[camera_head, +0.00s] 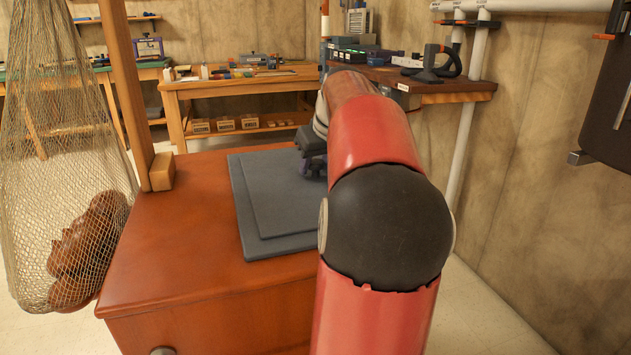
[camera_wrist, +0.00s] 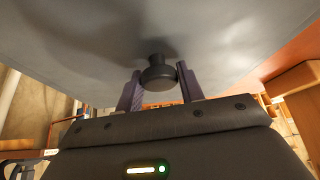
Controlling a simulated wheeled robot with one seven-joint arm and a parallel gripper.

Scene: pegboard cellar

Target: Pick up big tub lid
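The big tub lid (camera_head: 295,195) is a grey, square, stepped slab lying flat on an orange-brown cabinet. My red arm crosses in front of it and hides its right part. My gripper (camera_head: 313,165) is at the lid's far part, mostly hidden by the arm. In the wrist view, the lid's grey top (camera_wrist: 85,35) fills the upper part, and a dark round knob (camera_wrist: 157,76) stands out from it.
The cabinet top (camera_head: 190,225) is bare to the left of the lid. A wooden post (camera_head: 130,90) rises at its left edge, beside a hanging net (camera_head: 70,160) holding brown objects. Workbenches (camera_head: 240,85) with tools stand behind. A wall with white pipes is at the right.

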